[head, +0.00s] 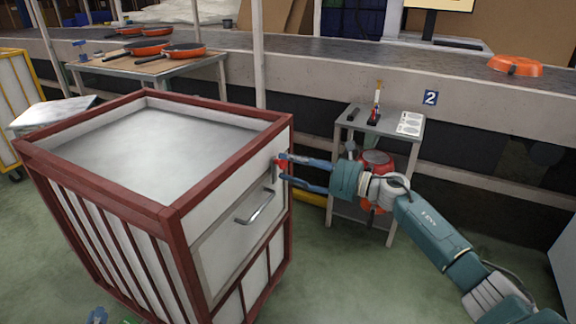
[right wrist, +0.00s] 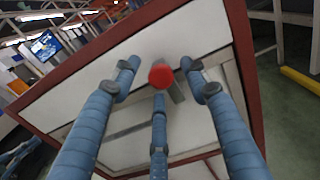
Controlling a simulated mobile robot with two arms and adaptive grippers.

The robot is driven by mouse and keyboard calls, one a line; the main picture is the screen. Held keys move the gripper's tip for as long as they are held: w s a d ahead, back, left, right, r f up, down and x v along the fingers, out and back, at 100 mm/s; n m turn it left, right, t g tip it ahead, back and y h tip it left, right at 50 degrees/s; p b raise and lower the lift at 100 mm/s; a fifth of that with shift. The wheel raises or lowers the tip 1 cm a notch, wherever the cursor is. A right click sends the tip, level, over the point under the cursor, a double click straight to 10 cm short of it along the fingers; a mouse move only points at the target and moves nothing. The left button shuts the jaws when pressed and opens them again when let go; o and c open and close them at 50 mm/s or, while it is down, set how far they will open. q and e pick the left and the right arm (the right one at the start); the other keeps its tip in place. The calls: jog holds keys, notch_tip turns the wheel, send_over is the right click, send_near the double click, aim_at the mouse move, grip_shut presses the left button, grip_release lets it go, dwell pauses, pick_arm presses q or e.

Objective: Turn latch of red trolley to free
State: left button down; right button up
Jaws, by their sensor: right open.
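The red trolley (head: 180,205) has a dark red frame and white panels, and stands at the left of the head view. Its latch, a small grey part with a round red knob (right wrist: 161,76), sits high on the door panel near the right edge. My right gripper (head: 285,170) is at this latch. In the right wrist view its blue fingers (right wrist: 160,90) are spread around the knob, open; I cannot tell whether any finger touches it. Part of my left gripper (head: 97,315) shows at the bottom edge of the head view; its opening cannot be made out.
A metal handle (head: 256,206) is on the trolley door below the latch. A small grey side table (head: 385,124) stands behind my right arm. A table with orange pans (head: 150,66) is at the back left. A long conveyor (head: 350,58) crosses the back. Green floor is free in front.

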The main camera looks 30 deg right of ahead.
jog(key=shift+w+a, duration=0.4)
jog(key=shift+w, duration=0.15)
grip_shut()
